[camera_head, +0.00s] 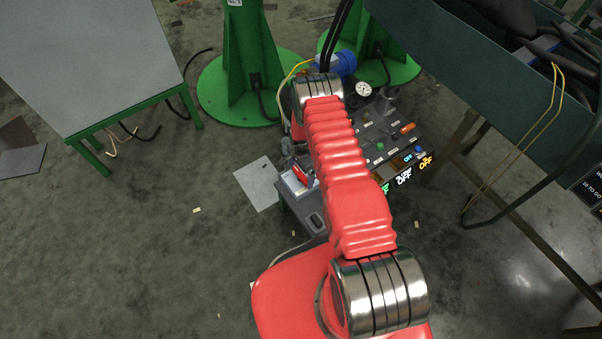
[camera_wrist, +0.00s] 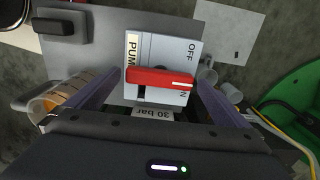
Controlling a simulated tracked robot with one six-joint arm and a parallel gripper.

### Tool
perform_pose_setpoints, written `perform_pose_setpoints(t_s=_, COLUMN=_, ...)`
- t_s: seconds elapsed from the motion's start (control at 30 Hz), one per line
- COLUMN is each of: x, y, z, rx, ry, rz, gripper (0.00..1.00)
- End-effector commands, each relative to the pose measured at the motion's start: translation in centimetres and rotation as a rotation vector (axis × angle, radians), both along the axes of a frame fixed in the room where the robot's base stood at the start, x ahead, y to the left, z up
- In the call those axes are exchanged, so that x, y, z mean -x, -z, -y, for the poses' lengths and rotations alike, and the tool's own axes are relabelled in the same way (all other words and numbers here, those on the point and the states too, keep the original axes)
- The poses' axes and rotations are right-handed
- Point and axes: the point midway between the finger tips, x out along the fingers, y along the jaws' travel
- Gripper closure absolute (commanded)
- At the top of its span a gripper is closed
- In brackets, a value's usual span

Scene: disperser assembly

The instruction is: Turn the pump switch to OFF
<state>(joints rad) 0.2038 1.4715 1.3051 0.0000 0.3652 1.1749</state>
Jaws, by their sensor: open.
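The pump switch (camera_wrist: 150,77) has a red bar handle on a pale plate with a PUMP label. The handle lies crosswise in the wrist view, its white-striped end at the right. That end is beside the partly covered ON lettering, with OFF above it. My gripper (camera_wrist: 160,80) is open, one finger on each side of the handle. I cannot tell whether either finger touches it. In the head view the red switch (camera_head: 301,175) shows left of my arm, on the grey unit. My gripper is mostly hidden there.
A 30 bar label (camera_wrist: 153,113) sits just below the switch. The control panel (camera_head: 385,135) with lit displays, a gauge (camera_head: 362,89) and a blue motor (camera_head: 342,63) stand close by. Green stands (camera_head: 245,75) are behind; a dark table (camera_head: 500,70) is right. Open floor lies left.

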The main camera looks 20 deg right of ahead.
Motion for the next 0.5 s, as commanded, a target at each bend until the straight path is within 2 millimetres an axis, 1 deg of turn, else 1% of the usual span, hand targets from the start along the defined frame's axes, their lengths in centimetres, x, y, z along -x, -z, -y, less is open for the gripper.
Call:
perform_pose_setpoints(t_s=0.03, x=0.04, y=0.38, z=-0.01, rx=0.000, ry=0.000, rz=-0.001, gripper=0.00)
perform_pose_setpoints(t_s=0.13, x=-0.01, y=0.70, z=0.00, rx=0.000, ry=0.000, rz=0.000, gripper=0.00)
perform_pose_setpoints(t_s=0.43, x=0.00, y=0.79, z=0.00, rx=0.000, ry=0.000, rz=0.000, gripper=0.00)
perform_pose_setpoints(t_s=0.5, x=0.00, y=0.79, z=0.00, rx=0.000, ry=0.000, rz=0.000, gripper=0.05)
